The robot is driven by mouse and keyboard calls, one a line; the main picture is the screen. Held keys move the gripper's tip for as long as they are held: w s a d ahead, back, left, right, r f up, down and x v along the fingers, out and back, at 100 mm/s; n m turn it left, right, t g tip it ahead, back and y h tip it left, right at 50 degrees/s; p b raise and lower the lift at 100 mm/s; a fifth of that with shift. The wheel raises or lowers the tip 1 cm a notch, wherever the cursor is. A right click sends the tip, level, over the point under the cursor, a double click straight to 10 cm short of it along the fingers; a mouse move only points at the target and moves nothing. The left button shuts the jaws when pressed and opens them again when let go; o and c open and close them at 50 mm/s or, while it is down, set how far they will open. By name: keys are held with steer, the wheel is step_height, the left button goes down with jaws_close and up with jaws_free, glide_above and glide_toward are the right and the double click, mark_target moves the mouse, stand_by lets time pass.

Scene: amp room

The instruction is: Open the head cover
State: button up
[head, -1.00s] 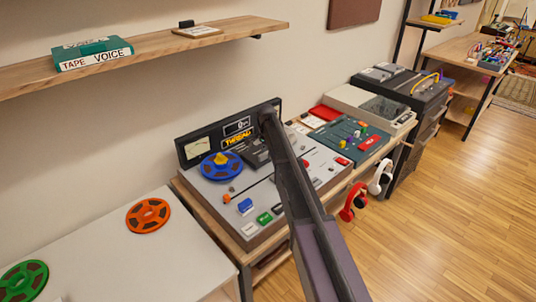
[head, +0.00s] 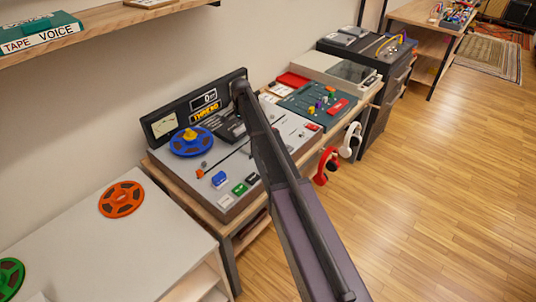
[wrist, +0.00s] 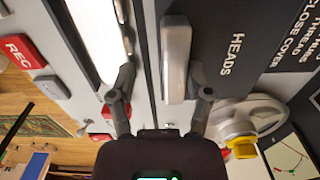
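The head cover is a dark panel marked HEADS (wrist: 225,45) in the wrist view, with a rounded grey handle bar (wrist: 176,55) along its edge. In the head view the dark cover (head: 231,130) sits on the tape deck (head: 232,200), partly hidden by my arm. My gripper (wrist: 161,76) is open in the wrist view. Its fingers are apart, with the handle bar between them, closer to the right finger. I cannot tell whether either finger touches the bar. The gripper's fingers cannot be made out in the head view.
A blue reel (head: 190,141) is on the deck's left. An orange reel (head: 121,199) and a green reel (head: 10,277) lie on the white table. A mixer (head: 318,104) is on the right. Red headphones (head: 326,166) and white headphones (head: 351,140) hang in front. The wooden floor is open.

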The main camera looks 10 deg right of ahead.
steer(key=s+d, duration=0.1)
steer(key=s, duration=0.1)
steer(key=s+d, duration=0.3)
steer(key=s, duration=0.1)
steer(key=shift+s+d, duration=0.15)
steer(key=shift+d, duration=0.05)
steer(key=shift+r+p, duration=0.6)
step_height(320, 180, up, 13)
steer(key=p, duration=1.3)
steer(key=s+f+n+b, duration=0.3)
steer(key=s, duration=0.6)
steer(key=s+f+n+b, duration=0.4)
steer(key=s, duration=0.6)
steer(key=shift+s, duration=0.1)
steer(key=s+n, duration=0.3)
steer(key=s, duration=0.7)
steer(key=shift+d+n, duration=0.15)
steer(key=shift+n, duration=0.25)
